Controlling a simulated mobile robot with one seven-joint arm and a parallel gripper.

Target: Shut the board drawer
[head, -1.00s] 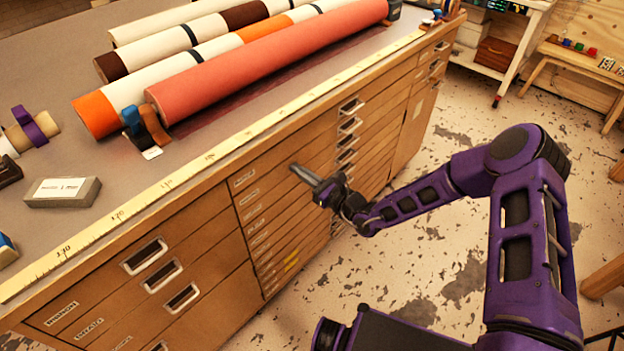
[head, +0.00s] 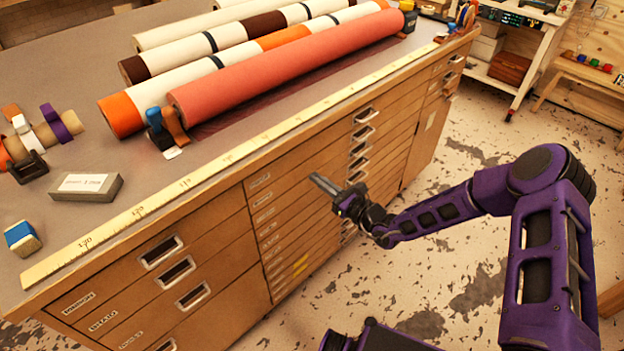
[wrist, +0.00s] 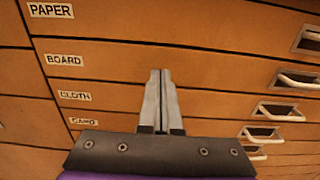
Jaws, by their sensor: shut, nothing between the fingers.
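The board drawer (wrist: 115,62) has a wide wooden front marked BOARD, second from the top in the wrist view, just under the PAPER drawer (wrist: 180,20). Its front looks about level with its neighbours, with no clear gap showing. Its metal handle (wrist: 296,81) is at the right. My gripper (wrist: 160,72) is shut and empty, its tips in front of the lower part of the board drawer, between label and handle. I cannot tell whether they touch it. In the head view my gripper (head: 314,179) points at the upper drawers of the cabinet (head: 222,295).
Foil rolls (head: 290,65) lie on the cabinet top, behind the yellow ruler strip (head: 215,165) along its front edge. A grey block (head: 86,187) and tape rolls (head: 40,140) are at the left. The floor (head: 470,130) right of the cabinet is clear.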

